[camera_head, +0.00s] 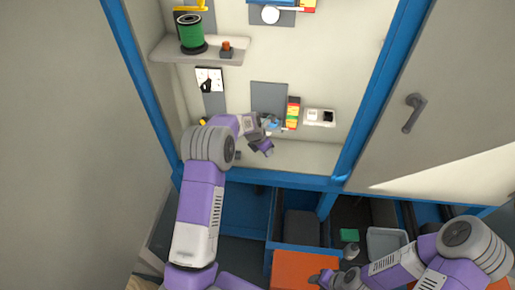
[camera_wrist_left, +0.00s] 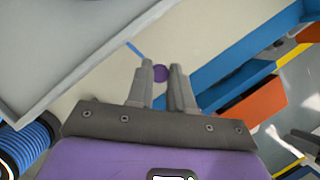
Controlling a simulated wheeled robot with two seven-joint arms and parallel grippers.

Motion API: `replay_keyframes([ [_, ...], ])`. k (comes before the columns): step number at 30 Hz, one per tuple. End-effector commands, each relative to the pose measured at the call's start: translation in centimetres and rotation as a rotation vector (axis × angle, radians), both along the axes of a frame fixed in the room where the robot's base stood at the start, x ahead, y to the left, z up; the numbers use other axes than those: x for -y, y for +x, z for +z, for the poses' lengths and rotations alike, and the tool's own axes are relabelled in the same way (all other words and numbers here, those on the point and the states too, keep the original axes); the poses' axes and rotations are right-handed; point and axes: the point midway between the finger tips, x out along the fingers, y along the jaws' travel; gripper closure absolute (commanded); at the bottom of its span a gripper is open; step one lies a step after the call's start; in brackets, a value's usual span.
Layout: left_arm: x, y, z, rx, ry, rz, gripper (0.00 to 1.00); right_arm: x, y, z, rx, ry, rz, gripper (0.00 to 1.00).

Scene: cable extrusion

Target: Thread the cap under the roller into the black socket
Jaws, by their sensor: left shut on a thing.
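My left gripper (camera_head: 263,146) is inside the cabinet bay, in front of the back wall and just above the lower ledge. In the left wrist view its grey fingers (camera_wrist_left: 162,82) are close together, with a small round purple piece (camera_wrist_left: 161,73) between their tips, which looks like the cap. A thin blue strand (camera_wrist_left: 134,48) shows beside the left fingertip. My right gripper (camera_head: 322,279) is low in the head view, over an orange surface; its fingers are too small to read. I cannot clearly pick out the roller or the black socket.
A green spool (camera_head: 191,34) and a small orange-topped block (camera_head: 226,49) are on the upper shelf (camera_head: 238,53). A red, yellow and green block (camera_head: 292,113) and a white device (camera_head: 320,117) are right of the left gripper. Blue posts (camera_head: 386,75) frame the bay.

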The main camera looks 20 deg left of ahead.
Motion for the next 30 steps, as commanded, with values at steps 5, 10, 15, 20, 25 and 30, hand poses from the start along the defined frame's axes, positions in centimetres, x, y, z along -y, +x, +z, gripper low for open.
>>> replay_keyframes([
  [5,2.2,0.6,0.0,0.002,0.001,-0.004,1.0,0.0,0.0,0.0,0.0,0.0,0.0,0.57],
  [10,4.1,1.2,0.0,0.001,0.001,-0.003,1.0,0.0,0.0,0.0,0.0,0.0,0.0,0.57],
  [15,5.5,1.6,0.0,0.002,0.001,-0.001,1.0,0.0,0.0,0.0,0.0,0.0,0.0,0.57],
  [20,6.2,1.8,0.0,0.0,0.0,-0.001,1.0,0.0,0.0,-0.1,0.0,0.0,0.0,0.57],
  [25,6.4,1.8,0.0,0.0,0.0,0.0,1.0,0.0,0.0,-0.1,0.0,0.0,0.0,0.57],
  [30,6.3,1.8,0.0,0.0,0.0,0.0,1.0,0.0,0.0,-0.1,0.0,0.0,0.0,0.57],
])
